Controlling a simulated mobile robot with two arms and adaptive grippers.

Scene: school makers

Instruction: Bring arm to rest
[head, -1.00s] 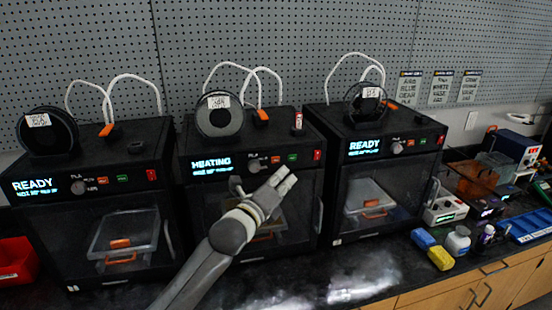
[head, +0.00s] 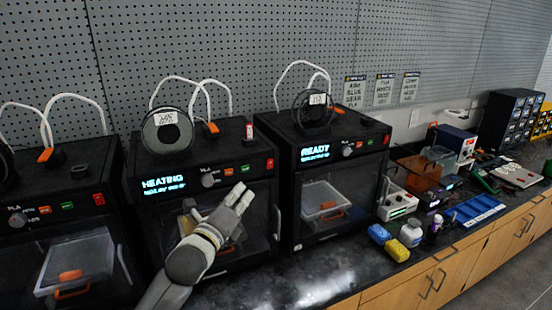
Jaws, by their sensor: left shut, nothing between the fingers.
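My left arm comes in from the bottom left of the head view. Its gripper (head: 238,196) is shut and empty, in front of the middle 3D printer (head: 205,163). That printer's display reads HEATING, and the gripper covers part of its front door. I cannot tell whether the fingers touch the printer. My right gripper is not in view.
The right printer (head: 330,152) reads READY. The left printer (head: 60,215) is partly cut off. Blue and yellow blocks (head: 397,250), bottles (head: 411,233) and a blue tray (head: 474,211) lie on the black counter. The counter front (head: 290,290) is clear.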

